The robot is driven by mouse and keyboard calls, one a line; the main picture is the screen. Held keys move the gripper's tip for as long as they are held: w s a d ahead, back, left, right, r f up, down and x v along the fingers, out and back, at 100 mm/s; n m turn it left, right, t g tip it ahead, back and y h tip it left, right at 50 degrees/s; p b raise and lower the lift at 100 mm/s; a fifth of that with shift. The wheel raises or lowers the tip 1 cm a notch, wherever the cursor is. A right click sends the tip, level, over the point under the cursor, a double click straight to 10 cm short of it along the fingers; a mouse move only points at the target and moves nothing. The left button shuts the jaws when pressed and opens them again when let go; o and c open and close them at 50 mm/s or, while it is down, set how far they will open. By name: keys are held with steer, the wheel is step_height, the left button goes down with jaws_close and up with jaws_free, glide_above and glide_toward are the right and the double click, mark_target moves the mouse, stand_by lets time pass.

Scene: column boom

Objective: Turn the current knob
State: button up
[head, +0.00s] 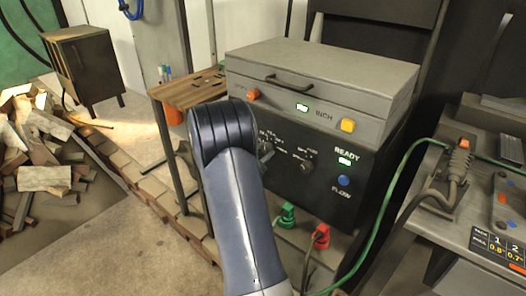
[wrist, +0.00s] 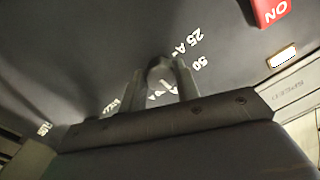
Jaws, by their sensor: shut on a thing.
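The current knob (wrist: 159,68) is a small dark round knob on the machine's dark front panel in the wrist view. White marks reading "25 A" and "50" stand beside it, and a white mark shows just below it. My gripper (wrist: 161,80) is shut on the knob, one finger on each side. In the head view my arm covers the left part of the welding machine's front panel (head: 330,190). The gripped knob and most of my gripper are hidden there.
The red ON switch (wrist: 271,11) is near the gripper. Another knob (head: 306,166), a blue FLOW button (head: 343,181) and a lit READY lamp (head: 345,161) are on the panel. Green (head: 287,213) and red (head: 321,235) plugs sit below. A green cable (head: 391,190) hangs at right.

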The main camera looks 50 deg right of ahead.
steer(key=n+p, duration=0.4)
steer(key=n, duration=0.1)
steer(key=shift+r, duration=0.15)
steer(key=shift+n+p, duration=1.05)
steer(key=shift+n, duration=0.55)
steer(key=shift+f, duration=0.2)
steer(key=o, duration=1)
steer(key=shift+c, duration=0.2)
steer(key=s+a, duration=0.1)
steer(key=a, duration=0.9)
steer(key=shift+a+r, duration=0.15)
steer(key=shift+a, duration=0.25)
steer(key=shift+s+d, duration=0.1)
